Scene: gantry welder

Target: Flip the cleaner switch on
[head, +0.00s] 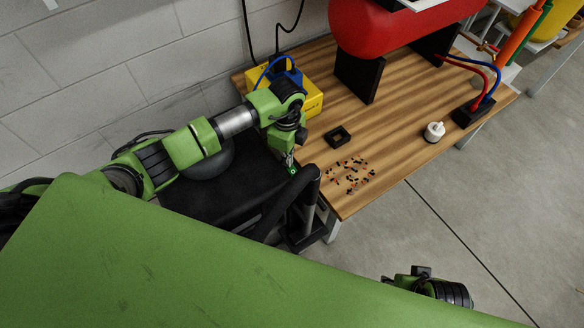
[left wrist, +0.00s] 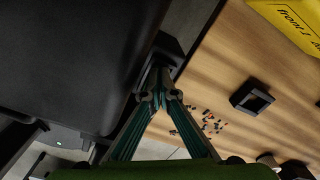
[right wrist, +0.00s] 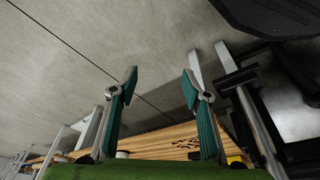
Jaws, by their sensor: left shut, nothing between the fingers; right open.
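No part is clearly recognisable as the cleaner switch. A black, flat-topped unit (head: 225,188) with a thick dark tube (head: 290,200) stands beside the table; I cannot tell whether it is the cleaner. Its dark surface fills the upper left of the left wrist view (left wrist: 70,60). My left gripper (head: 291,166) is shut and empty beside the tube, near the table's left edge. Its fingertips meet in the left wrist view (left wrist: 159,92), in front of a dark part. My right gripper (right wrist: 161,82) is open and empty over the floor, its fingers spread apart.
The wooden table (head: 400,120) holds a yellow box (head: 312,100), a black square holder (head: 338,137), scattered small parts (head: 352,173), a white round piece (head: 434,131) and a red tank (head: 385,25). A block wall (head: 100,60) stands behind. Floor (head: 480,210) is clear at right.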

